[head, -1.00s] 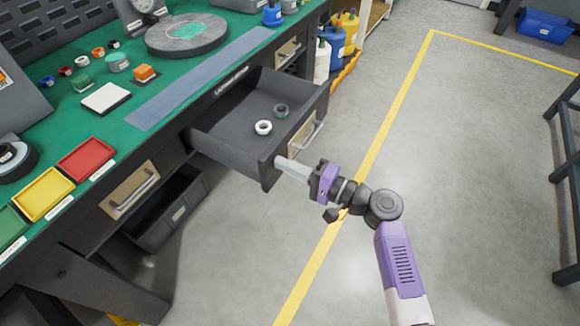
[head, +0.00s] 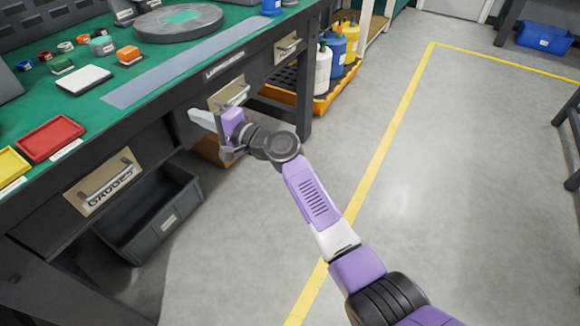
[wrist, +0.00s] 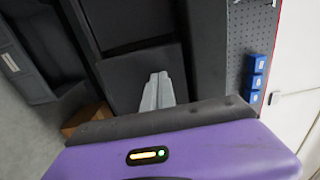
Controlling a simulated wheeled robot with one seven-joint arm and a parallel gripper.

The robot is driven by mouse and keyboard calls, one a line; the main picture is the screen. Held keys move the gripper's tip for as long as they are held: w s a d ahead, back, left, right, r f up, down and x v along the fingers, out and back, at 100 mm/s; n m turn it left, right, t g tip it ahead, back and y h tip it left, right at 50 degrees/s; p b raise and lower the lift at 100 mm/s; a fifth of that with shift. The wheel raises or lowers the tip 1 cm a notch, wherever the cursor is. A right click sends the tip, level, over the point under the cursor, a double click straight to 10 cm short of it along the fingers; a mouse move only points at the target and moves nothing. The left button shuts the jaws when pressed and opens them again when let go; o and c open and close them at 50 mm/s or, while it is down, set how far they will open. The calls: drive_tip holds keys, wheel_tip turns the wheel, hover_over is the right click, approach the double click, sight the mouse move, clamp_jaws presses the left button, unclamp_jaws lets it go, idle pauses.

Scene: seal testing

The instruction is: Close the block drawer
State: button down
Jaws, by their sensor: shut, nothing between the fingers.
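The block drawer (head: 228,92), with a tan front panel and a silver handle, sits in the workbench front. It looks flush with the bench, and its inside no longer shows. My gripper (head: 196,116) is shut and empty, with its pale fingers at the left lower part of the drawer front. In the wrist view my gripper (wrist: 157,90) points at a dark panel (wrist: 140,78). I cannot tell whether the fingertips touch it.
A second drawer labelled GAUGES (head: 104,182) is shut at the left, above a dark open bin (head: 150,222). Bottles stand in an orange tray (head: 338,88) beyond the bench leg. The grey floor to the right is clear, with a yellow line (head: 392,140).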

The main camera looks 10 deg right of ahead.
sight(186, 111)
drive_tip(key=b+x, duration=0.2)
drive_tip(key=x, duration=0.2)
drive_tip(key=shift+a+r, duration=0.1)
drive_tip(key=shift+r, duration=0.1)
idle(0.4)
